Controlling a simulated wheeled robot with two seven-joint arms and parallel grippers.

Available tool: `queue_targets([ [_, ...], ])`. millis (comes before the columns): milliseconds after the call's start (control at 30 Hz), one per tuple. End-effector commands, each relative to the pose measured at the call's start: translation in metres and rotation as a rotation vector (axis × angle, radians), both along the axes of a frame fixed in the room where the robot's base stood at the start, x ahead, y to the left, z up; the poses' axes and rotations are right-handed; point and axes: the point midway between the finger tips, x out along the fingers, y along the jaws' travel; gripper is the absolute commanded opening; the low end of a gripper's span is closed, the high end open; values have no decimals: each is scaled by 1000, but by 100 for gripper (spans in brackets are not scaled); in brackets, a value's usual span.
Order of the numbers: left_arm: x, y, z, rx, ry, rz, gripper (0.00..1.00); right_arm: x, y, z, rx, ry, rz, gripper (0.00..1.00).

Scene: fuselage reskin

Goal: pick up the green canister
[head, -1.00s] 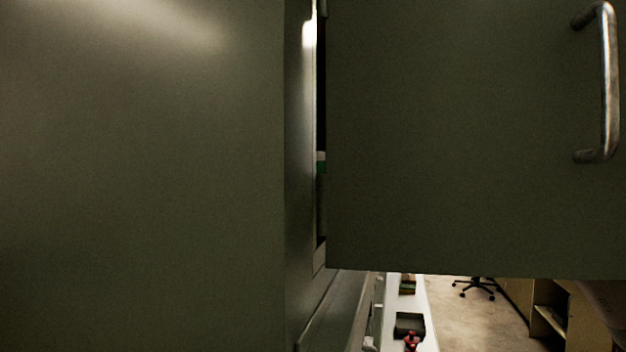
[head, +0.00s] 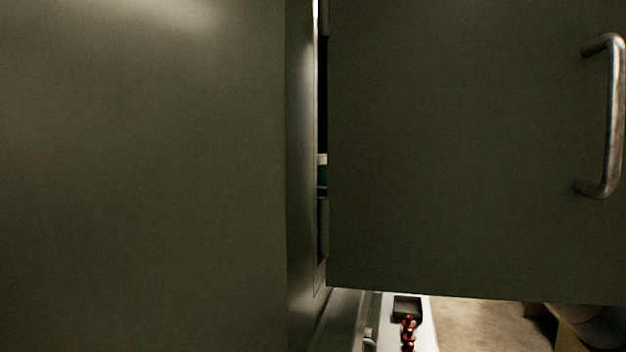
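A narrow strip of green with a pale top (head: 322,172) shows in the gap between the cabinet side and its open door in the head view. It may be the green canister, but most of it is hidden by the door (head: 460,150). Neither of my grippers is in view.
The open door fills the right side, with a metal handle (head: 612,115) at its outer edge. A large grey-green panel (head: 140,180) fills the left. Below the door are a white surface with a dark tray (head: 407,308) and red objects (head: 408,333), and brown floor (head: 480,325).

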Motion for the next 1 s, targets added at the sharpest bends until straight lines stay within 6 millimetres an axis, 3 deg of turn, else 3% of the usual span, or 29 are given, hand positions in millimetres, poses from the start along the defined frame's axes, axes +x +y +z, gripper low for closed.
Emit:
queue_targets([
  [300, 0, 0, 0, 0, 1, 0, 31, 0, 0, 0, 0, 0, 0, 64],
  [500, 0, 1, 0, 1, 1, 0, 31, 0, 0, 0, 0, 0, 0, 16],
  [1000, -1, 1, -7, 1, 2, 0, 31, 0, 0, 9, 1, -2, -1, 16],
])
